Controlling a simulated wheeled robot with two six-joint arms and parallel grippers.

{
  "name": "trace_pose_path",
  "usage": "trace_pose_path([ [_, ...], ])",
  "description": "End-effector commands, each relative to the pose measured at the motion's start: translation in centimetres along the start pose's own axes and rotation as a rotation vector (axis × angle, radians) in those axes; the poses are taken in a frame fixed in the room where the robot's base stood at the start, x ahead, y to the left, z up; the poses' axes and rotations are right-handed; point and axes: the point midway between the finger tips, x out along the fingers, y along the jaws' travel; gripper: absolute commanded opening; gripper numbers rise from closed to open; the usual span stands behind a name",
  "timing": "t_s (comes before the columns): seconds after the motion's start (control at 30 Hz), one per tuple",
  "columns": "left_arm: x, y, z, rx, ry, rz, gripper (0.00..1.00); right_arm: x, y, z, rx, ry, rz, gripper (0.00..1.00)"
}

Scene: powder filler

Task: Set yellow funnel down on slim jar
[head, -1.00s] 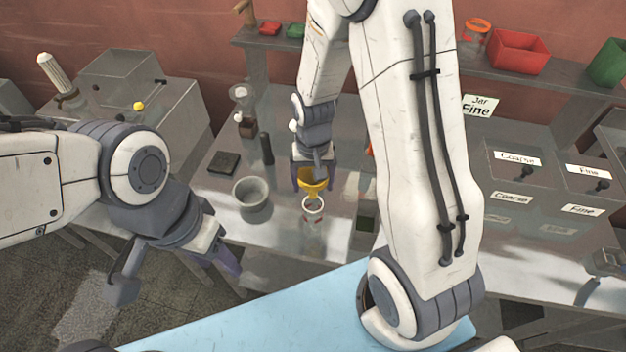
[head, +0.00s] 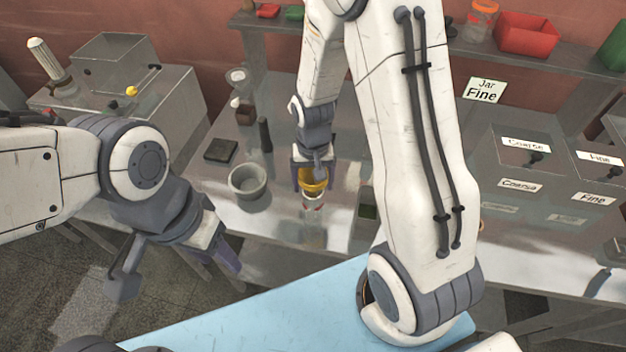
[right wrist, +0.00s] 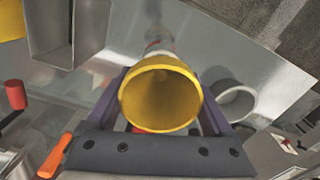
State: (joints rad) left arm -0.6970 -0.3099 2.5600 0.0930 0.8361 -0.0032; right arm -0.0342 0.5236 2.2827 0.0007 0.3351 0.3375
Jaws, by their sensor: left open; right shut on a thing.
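The yellow funnel (head: 313,184) is held between the purple fingers of my right gripper (head: 311,180), above the bench. It also shows in the right wrist view (right wrist: 160,97), wide mouth toward the camera, between the fingers of the right gripper (right wrist: 160,100). The slim clear jar (head: 312,205) stands directly under the funnel in the head view. The funnel overlaps the jar's mouth; I cannot tell whether it rests on the rim. The spout is hidden. My left gripper (head: 178,272) is open and empty, in front of the bench at the left.
A grey bowl (head: 249,182) stands left of the jar, with a dark flat block (head: 221,150) and a black upright cylinder (head: 265,136) behind it. Labelled bins (head: 520,160) are at the right. A shelf with a red bin (head: 527,34) runs behind.

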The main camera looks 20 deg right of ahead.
Motion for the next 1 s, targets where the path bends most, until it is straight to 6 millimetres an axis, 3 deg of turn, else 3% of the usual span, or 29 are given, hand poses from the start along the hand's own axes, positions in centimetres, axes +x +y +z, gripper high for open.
trace_pose_path([
  [1.0,1.2,-0.1,0.1,-0.001,0.000,0.000,0.50,1.6,0.0,0.0,0.000,0.000,0.000,0.32],
])
